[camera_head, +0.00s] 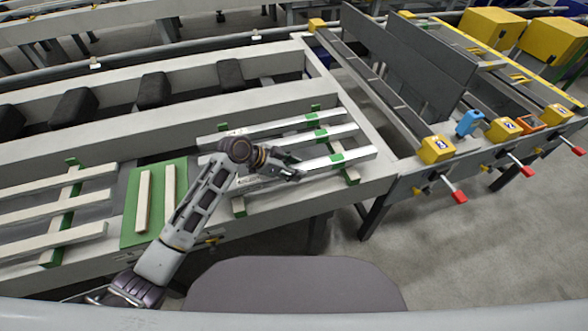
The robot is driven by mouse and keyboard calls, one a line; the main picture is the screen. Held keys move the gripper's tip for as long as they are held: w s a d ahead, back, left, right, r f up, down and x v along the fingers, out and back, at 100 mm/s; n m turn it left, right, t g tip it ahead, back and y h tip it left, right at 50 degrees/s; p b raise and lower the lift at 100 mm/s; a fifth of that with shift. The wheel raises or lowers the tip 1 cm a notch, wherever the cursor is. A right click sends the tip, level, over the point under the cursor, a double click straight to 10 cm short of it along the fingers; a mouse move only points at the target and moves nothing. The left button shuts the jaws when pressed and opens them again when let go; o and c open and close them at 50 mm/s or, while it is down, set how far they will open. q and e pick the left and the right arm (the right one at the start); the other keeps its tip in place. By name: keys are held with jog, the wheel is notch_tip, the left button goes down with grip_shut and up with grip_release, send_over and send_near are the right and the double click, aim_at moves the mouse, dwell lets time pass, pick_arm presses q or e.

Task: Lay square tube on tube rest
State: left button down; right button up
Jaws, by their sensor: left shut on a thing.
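My left gripper (287,172), on the arm from the left, is at the front silver square tube (350,157) and is shut on it. The tube slants slightly up to the right; its left part is partly hidden by my gripper and wrist. It passes over the green-topped tube rest (350,176) at the right; I cannot tell whether it touches the rest or hangs just above. Further silver tubes (340,133) lie behind it across green strips. My right gripper is not in view.
A green mat (131,228) with two pale bars lies left of my arm. More pale bars (50,240) lie on green strips at far left. Dark blocks (154,90) sit behind. A machine with yellow blocks (436,150) and red-tipped handles stands at right.

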pick_arm(q)
jog(key=shift+f, duration=0.1)
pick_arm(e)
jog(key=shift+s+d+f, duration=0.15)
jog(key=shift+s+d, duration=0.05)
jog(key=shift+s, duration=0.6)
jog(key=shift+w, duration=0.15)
